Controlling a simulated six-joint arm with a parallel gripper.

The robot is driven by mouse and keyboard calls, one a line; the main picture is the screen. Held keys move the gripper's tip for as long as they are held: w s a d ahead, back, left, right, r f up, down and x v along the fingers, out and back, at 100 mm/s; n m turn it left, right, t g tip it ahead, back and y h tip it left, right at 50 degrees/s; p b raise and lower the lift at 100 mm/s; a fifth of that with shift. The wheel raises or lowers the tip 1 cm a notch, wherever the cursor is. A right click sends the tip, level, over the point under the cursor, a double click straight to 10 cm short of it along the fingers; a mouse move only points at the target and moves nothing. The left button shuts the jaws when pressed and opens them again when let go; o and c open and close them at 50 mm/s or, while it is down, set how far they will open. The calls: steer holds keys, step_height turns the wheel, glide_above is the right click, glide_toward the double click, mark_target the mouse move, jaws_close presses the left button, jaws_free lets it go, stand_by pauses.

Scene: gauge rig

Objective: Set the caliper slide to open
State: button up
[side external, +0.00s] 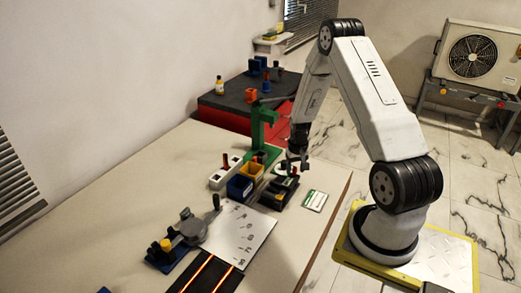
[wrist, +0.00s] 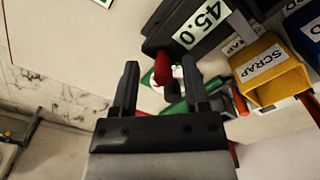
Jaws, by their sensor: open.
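A dark rig with a white "45.0" label (wrist: 205,22) shows at the top of the wrist view. Beside it a red upright piece (wrist: 163,68), which looks like the slide's handle, appears between my fingertips. In the side view the dark rig (side external: 280,192) sits near the table's right edge, just below my gripper. My gripper (wrist: 161,68) is open, with a finger on each side of the red piece in the picture; I cannot tell whether they touch it. In the side view my gripper (side external: 297,158) partly hides the rig. The slide's setting cannot be read.
A yellow bin (wrist: 268,75) marked SCRAP and a blue bin (side external: 239,188) stand close beside the rig. A green stand (side external: 258,132) rises behind. A green-and-white card (side external: 315,200) lies to the right.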

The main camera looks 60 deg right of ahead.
steer(key=shift+r, duration=3.75)
steer(key=s+a+r+n+t, duration=0.1)
steer(key=a+r+n, duration=0.2)
steer(key=a, duration=0.7)
steer(key=s+a+r+n, duration=0.1)
steer(key=a+r+n, duration=0.2)
steer(key=a, duration=0.7)
steer(key=s+a+r+n+t, duration=0.1)
steer(key=a+r+n, duration=0.2)
steer(key=a, duration=0.7)
steer(key=shift+a+r+t, duration=0.25)
steer(key=shift+r+t, duration=0.05)
steer(key=shift+r, duration=0.6)
